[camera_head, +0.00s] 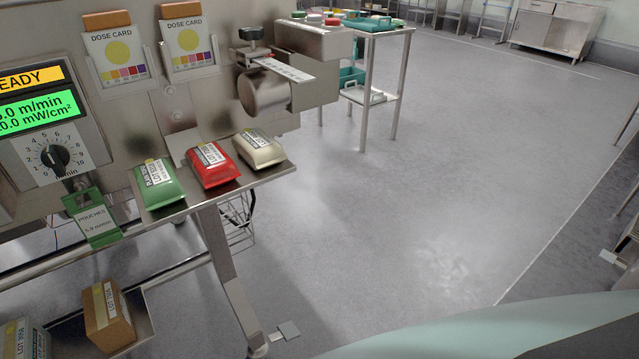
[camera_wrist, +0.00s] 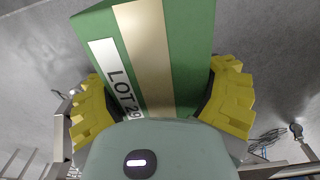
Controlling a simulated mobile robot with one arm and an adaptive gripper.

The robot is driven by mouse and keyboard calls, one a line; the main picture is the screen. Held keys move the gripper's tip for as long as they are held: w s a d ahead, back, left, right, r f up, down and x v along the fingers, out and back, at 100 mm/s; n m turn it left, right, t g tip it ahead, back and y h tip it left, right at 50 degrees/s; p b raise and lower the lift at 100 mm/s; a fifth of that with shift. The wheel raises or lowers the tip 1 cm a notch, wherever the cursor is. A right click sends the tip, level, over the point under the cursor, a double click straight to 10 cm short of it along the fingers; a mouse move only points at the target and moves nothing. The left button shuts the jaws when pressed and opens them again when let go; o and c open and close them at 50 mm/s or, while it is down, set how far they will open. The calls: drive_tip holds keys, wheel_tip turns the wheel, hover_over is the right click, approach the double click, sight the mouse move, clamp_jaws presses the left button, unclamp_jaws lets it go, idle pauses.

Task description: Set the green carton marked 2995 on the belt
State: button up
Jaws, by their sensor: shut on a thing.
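The green carton (camera_wrist: 192,45) fills the upper middle of the wrist view. It has a tan stripe and a white label that reads "LOT 29"; the rest of the number is hidden. My gripper (camera_wrist: 158,100) is shut on it, with yellow finger pads pressed on its left and right sides. The carton is held off the grey floor. The head view shows neither the gripper nor this carton, and I cannot make out the belt in either view.
A steel shelf (camera_head: 228,193) holds green (camera_head: 160,186), red (camera_head: 213,166) and cream (camera_head: 259,149) pouches. A control panel (camera_head: 42,120) reads "READY". A brown carton (camera_head: 108,318) and a grey carton (camera_head: 22,340) stand below. Open floor (camera_head: 400,200) lies right.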

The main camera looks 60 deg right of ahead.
drive_tip(key=w+a+r+n+p, duration=0.1)
drive_tip(key=w+r+p, duration=0.5)
drive_tip(key=r, duration=0.4)
drive_tip(key=w+r+p, duration=0.5)
drive_tip(key=r, duration=0.5)
drive_tip(key=w+d+r+p, duration=0.2)
drive_tip(key=w+r+p, duration=0.3)
drive_tip(key=r+p, duration=0.4)
drive_tip(key=w+d+r+n+p, duration=0.1)
drive_tip(key=w+d+r+p, duration=0.2)
drive_tip(key=r, duration=1.9)
drive_tip(key=w+d+r+n+p, duration=0.1)
drive_tip(key=w+d+r+p, duration=0.1)
drive_tip(key=w+r+p, duration=0.6)
wheel_tip(320, 180, up, 8)
drive_tip(key=p, duration=0.7)
drive_tip(key=shift+w+d+f, duration=0.15)
drive_tip(key=shift+w+d, duration=0.1)
drive_tip(key=shift+w, duration=0.15)
